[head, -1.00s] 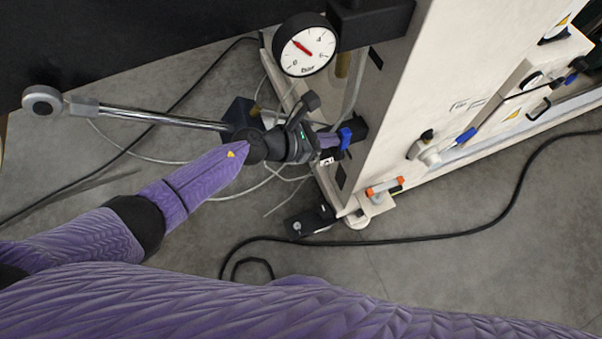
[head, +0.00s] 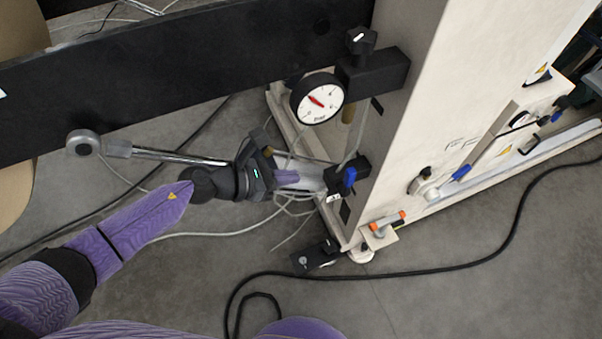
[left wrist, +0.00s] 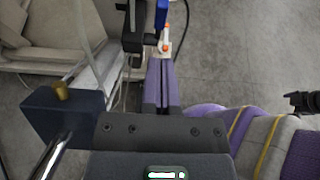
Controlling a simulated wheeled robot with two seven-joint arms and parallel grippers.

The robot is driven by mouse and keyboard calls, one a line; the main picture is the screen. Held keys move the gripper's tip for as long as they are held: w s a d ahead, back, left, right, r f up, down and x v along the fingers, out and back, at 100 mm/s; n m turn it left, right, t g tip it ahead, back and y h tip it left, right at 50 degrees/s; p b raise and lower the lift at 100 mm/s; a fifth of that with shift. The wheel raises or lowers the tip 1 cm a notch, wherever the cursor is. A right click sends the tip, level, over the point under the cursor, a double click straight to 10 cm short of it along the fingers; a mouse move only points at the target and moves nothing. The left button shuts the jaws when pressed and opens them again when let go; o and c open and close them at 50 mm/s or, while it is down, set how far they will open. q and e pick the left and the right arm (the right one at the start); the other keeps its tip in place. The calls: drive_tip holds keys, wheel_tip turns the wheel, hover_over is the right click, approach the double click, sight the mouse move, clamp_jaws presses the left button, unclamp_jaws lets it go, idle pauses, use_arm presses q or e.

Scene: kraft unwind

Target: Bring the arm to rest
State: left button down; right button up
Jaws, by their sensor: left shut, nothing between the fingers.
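My left gripper (head: 308,180) reaches in from the left at the lower part of the cream machine frame. Its purple fingers are shut together with nothing between them. It also shows in the left wrist view (left wrist: 161,68), its fingers pointing up the picture. A black block with a blue lever (head: 350,177) is on the frame just right of the fingertips; the blue lever also shows in the left wrist view (left wrist: 161,14). The fingers look apart from the lever. My right gripper cannot be made out.
A round pressure gauge (head: 318,98) hangs above the gripper, beside a black knob (head: 360,40). A black beam (head: 170,75) crosses above.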

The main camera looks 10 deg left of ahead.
drive_tip(key=shift+d, duration=0.25)
